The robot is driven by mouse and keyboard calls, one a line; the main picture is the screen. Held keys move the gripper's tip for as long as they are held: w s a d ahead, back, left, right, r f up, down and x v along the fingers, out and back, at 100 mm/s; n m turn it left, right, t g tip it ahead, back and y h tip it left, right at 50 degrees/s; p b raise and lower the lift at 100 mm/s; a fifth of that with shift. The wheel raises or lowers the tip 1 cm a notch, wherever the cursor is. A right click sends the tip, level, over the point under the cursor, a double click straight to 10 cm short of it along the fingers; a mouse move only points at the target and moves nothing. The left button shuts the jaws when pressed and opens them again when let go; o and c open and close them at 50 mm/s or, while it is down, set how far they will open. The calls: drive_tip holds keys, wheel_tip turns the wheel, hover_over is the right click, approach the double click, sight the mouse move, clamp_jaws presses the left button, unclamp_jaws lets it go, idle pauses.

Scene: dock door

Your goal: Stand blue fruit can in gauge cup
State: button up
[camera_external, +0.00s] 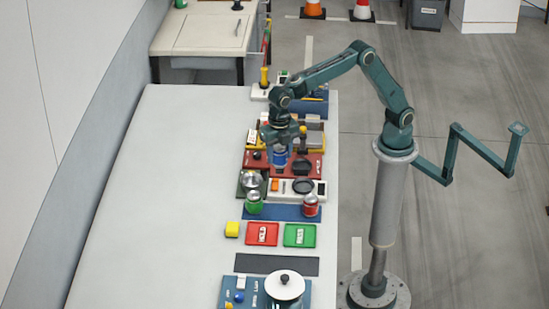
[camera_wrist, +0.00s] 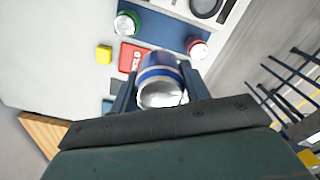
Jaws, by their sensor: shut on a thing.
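My gripper (camera_external: 279,147) is shut on the blue fruit can (camera_external: 279,158) and holds it above the red board. In the wrist view the can (camera_wrist: 160,75) sits between the two fingers, its silver end facing the camera. A white panel (camera_external: 317,195) below it carries a dark round cup (camera_external: 303,186), which may be the gauge cup. Part of this dark ring also shows at the top of the wrist view (camera_wrist: 207,9). Another black round piece (camera_external: 303,165) sits on the red board, just right of the held can. I cannot tell for certain which is the gauge cup.
A green can (camera_external: 254,204) and a red can (camera_external: 311,206) stand on a blue mat (camera_external: 283,213). A silver-topped item (camera_external: 252,181) stands behind the green can. A yellow block (camera_external: 232,229) and red and green trays (camera_external: 300,235) lie nearer. The table's left side is clear.

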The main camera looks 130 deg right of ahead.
drive_tip(key=d+r+m, duration=0.4)
drive_tip(key=d+m, duration=0.1)
drive_tip(key=d, duration=0.9)
drive_tip(key=shift+r, duration=0.15)
wheel_tip(320, 180, down, 20)
idle(0.6)
drive_tip(key=shift+f, duration=0.7)
